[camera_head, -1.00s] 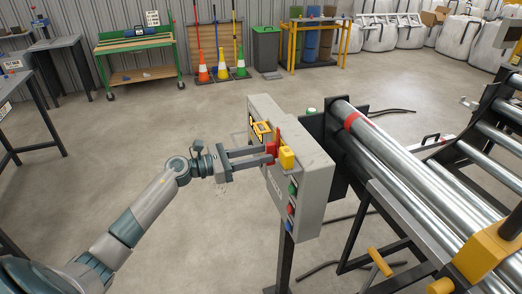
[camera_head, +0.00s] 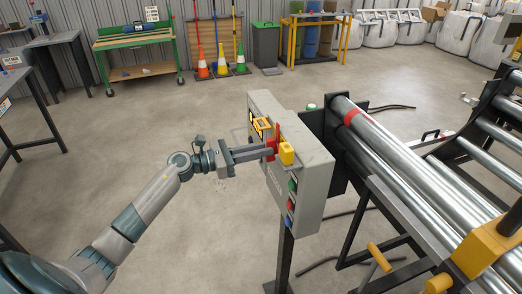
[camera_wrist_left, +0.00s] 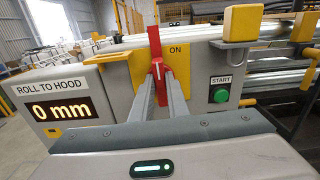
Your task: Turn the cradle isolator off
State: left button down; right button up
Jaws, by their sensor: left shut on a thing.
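The isolator's red handle (camera_head: 271,147) is on the side of the grey control box (camera_head: 312,172). In the left wrist view the handle (camera_wrist_left: 155,42) stands nearly upright, in front of a yellow plate (camera_wrist_left: 178,60) with "ON" to the handle's right. My left gripper (camera_head: 268,153) reaches in from the left and is shut on the handle. In the left wrist view its fingers (camera_wrist_left: 159,78) lie on either side of the handle's lower part and partly hide it. My right gripper is in neither view.
A yellow block (camera_head: 286,152) juts from the box close to my fingers. Steel rollers (camera_head: 400,165) stand to the right. The floor left of the box is clear.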

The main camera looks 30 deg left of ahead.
pick_arm(q)
jog(key=n+p, duration=0.1)
jog(key=n, duration=0.5)
jog(key=n+p, duration=0.2)
jog(key=n, duration=0.3)
jog(key=n+p, duration=0.1)
jog(key=n, duration=0.5)
jog(key=shift+w+a+f+n, duration=0.25)
jog(key=shift+a+f+n, duration=0.05)
jog(key=shift+f, duration=0.1)
dwell(0.3)
jog(key=c, duration=1.7)
grip_release()
